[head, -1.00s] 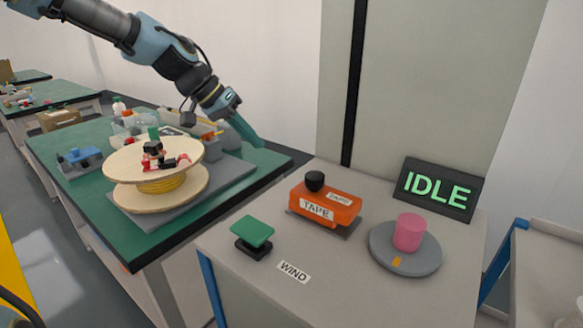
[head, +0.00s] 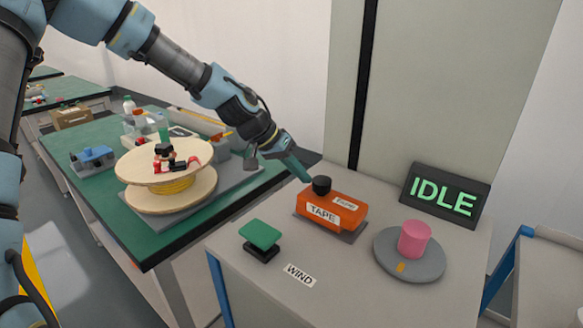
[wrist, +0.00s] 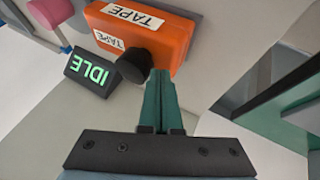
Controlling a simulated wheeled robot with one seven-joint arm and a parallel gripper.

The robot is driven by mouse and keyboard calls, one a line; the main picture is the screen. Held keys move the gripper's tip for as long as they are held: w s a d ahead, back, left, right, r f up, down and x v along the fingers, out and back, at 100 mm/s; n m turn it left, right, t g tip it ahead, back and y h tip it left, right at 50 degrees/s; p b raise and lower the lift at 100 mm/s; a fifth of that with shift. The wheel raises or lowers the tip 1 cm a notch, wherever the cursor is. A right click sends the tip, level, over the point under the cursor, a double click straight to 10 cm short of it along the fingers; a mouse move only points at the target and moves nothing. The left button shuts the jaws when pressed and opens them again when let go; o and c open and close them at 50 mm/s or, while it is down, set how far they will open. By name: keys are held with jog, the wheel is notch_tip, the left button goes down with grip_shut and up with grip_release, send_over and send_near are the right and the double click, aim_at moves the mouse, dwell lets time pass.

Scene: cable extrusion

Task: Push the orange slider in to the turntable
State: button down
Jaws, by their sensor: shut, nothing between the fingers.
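The orange slider (head: 330,213) is a block labelled TAPE with a black knob (head: 321,186) on top, on a grey plate on the cabinet top. The grey turntable (head: 409,265) lies to its right with a gap between, and a pink cylinder (head: 414,239) stands on it. My gripper (head: 305,178) is shut and empty, its green fingertips close to the left of the knob. In the wrist view the fingertips (wrist: 161,75) are beside the knob (wrist: 135,65) and overlap the edge of the orange slider (wrist: 150,30). I cannot tell whether they touch.
An IDLE display (head: 445,193) stands behind the turntable. A green button (head: 260,235) and a WIND label (head: 300,275) are at the cabinet's front left. A wooden cable spool (head: 165,175) sits on the green table (head: 150,258) to the left. A grey panel rises behind the cabinet.

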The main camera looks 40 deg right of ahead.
jog(key=shift+s, duration=0.1)
send_near(338, 199)
jog(key=x, duration=0.4)
jog(key=shift+d+f+b, duration=0.1)
jog(key=shift+d+b, duration=0.05)
jog(key=shift+b, duration=0.25)
